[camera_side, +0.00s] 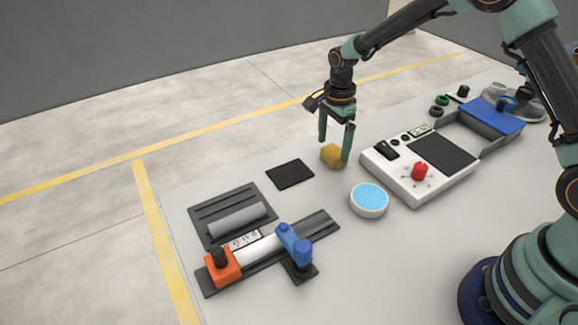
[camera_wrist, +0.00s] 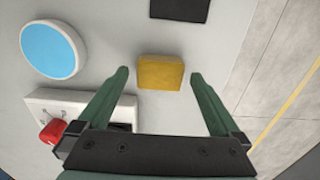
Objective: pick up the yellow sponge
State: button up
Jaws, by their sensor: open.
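The yellow sponge (camera_side: 333,155) lies on the light grey table, near its far edge in the side view. In the wrist view the sponge (camera_wrist: 160,73) is a small yellow block lying ahead of and between the two green fingers. My gripper (camera_side: 334,152) is open and points down over the sponge, with one finger on either side in the side view. In the wrist view my gripper (camera_wrist: 158,75) holds nothing and shows gaps between each finger and the sponge. The exact height of the fingertips over the table is hard to tell.
A black pad (camera_side: 290,174) lies left of the sponge. A round blue-topped dish (camera_side: 369,200) stands in front. A white box with a red knob (camera_side: 420,171) is close on the right. A fixture with grey pipe (camera_side: 238,220) and an orange block (camera_side: 222,267) are front left.

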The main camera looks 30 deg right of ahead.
aim_at(332, 152)
notch_tip(332, 152, down, 3)
jog(key=shift+f, duration=0.2)
jog(key=c, duration=1.2)
jog(key=shift+o, duration=0.2)
jog(key=shift+r, duration=0.15)
notch_tip(332, 152, up, 20)
